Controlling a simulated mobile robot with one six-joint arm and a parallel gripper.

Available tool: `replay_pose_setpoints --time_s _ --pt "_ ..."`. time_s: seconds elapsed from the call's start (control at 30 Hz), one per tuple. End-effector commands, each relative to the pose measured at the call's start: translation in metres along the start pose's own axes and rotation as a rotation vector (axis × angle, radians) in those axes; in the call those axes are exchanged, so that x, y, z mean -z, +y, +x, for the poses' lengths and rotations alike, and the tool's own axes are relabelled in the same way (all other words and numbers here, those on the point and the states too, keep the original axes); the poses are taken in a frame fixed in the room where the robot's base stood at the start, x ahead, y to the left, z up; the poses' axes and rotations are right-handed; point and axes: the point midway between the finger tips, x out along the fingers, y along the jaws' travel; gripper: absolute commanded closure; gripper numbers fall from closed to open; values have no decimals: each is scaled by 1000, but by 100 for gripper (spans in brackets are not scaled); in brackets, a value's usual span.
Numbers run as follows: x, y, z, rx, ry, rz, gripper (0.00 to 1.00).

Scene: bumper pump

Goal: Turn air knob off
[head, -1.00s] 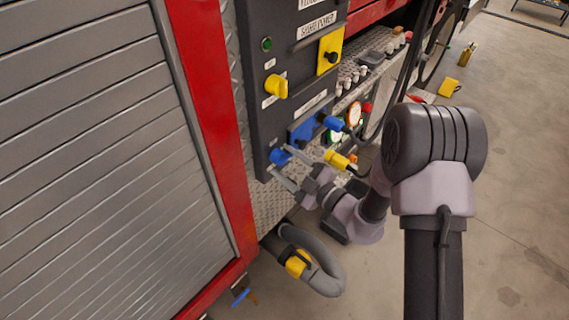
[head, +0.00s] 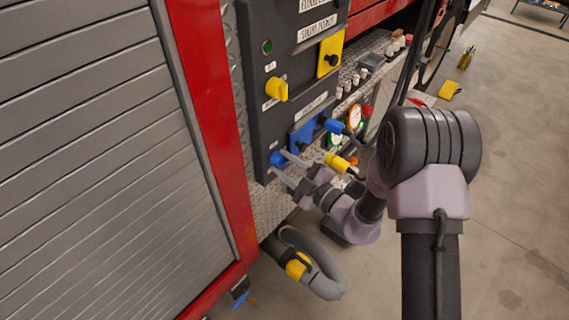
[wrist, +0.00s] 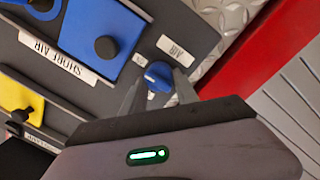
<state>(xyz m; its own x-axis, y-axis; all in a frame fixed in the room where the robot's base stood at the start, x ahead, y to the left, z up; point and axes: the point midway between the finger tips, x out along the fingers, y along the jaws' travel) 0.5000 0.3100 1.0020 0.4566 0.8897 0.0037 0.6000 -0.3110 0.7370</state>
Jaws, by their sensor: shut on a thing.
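The air knob (wrist: 158,76) is a small blue knob on the dark grey panel, beside a white label reading AIR (wrist: 175,51) in the wrist view. In the head view the blue knob (head: 277,158) sits at the panel's lower end. My gripper (wrist: 158,88) has one finger on each side of the knob and is shut on it. In the head view my gripper (head: 282,165) reaches the knob from the lower right, and its fingers partly cover it.
A yellow knob (head: 277,88) sits higher on the panel. A blue plate with a connector (head: 304,133) is close above the gripper, with a yellow plug (head: 340,162) to its right. A grey hose (head: 318,270) hangs below. A red frame (head: 215,130) borders the panel's left side.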

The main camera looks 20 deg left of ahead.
Motion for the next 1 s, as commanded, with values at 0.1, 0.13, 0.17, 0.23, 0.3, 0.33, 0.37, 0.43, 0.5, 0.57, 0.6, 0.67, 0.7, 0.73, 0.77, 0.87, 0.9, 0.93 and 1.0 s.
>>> replay_pose_setpoints --time_s 0.1,0.13,0.17,0.23,0.3,0.33,0.37,0.43,0.5,0.57,0.6,0.67,0.7,0.73,0.77,0.87,0.9,0.93,1.0 --pt "0 -1 0 -2 3 -58 100" --pt "0 -1 0 -3 4 -78 100" --pt "0 -1 0 -5 5 -99 100" --pt "-1 -1 0 -9 8 -155 100" --pt "-1 -1 0 -13 12 -219 100" --pt "-1 -1 0 -14 13 -248 100" --pt "-1 -1 0 -16 15 -276 100" --pt "-1 -2 0 -20 19 -343 100" --pt "-2 -2 0 -24 23 -410 100" --pt "-2 -3 0 -27 26 -467 100" --pt "-2 -3 0 -29 28 -504 100" --pt "-3 -3 0 -32 31 -561 100" --pt "-3 -4 0 -34 33 -599 100" --pt "-3 -4 0 -36 35 -627 100" --pt "-3 -4 0 -38 37 -656 100" --pt "-4 -4 0 -43 43 -750 100" --pt "-4 -4 0 -46 45 -788 100" --pt "-4 -4 0 -47 46 -817 100" --pt "-5 -4 0 -51 50 -883 100"
